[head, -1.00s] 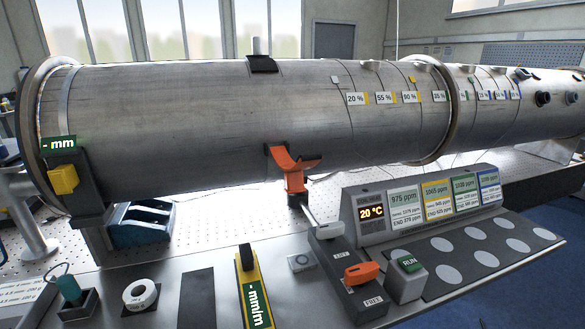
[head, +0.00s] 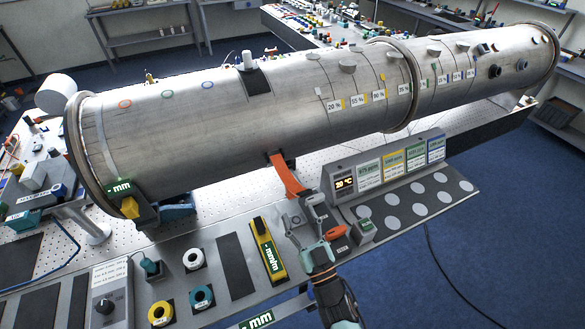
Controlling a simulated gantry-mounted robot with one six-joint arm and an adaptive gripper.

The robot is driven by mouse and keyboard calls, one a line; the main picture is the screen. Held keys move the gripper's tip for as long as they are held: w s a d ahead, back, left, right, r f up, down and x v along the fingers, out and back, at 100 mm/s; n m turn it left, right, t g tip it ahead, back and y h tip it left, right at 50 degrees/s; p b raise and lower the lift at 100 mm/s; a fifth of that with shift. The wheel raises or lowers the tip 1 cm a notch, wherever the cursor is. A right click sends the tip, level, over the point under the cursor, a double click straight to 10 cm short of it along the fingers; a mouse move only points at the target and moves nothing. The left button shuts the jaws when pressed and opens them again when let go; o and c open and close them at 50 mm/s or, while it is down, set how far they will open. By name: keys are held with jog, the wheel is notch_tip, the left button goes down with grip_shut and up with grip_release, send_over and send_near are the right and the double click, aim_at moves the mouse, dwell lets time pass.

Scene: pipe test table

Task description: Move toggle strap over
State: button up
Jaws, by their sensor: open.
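An orange curved strap piece (head: 287,176) stands against the lower front of the large steel pipe (head: 240,112). A small orange toggle handle (head: 337,233) sits on the dark block at the console's left end, just right of my gripper. My gripper (head: 304,210) reaches in from the bottom, open, with its fingers pointing up the picture towards the foot of the orange strap piece. It looks empty. It hides much of the toggle block, and I cannot tell whether a finger touches anything.
A console with a 20 °C display (head: 345,183) and coloured label cards stands right of my gripper. A green RUN button block (head: 364,229) is close by. A yellow mm/m level (head: 269,249) lies to the left. Coloured rings (head: 193,259) sit further left.

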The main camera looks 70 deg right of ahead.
aim_at(294, 197)
jog(key=x, duration=0.7)
jog(key=shift+s+d+r, duration=0.25)
jog(key=shift+d+r, duration=0.05)
grip_shut()
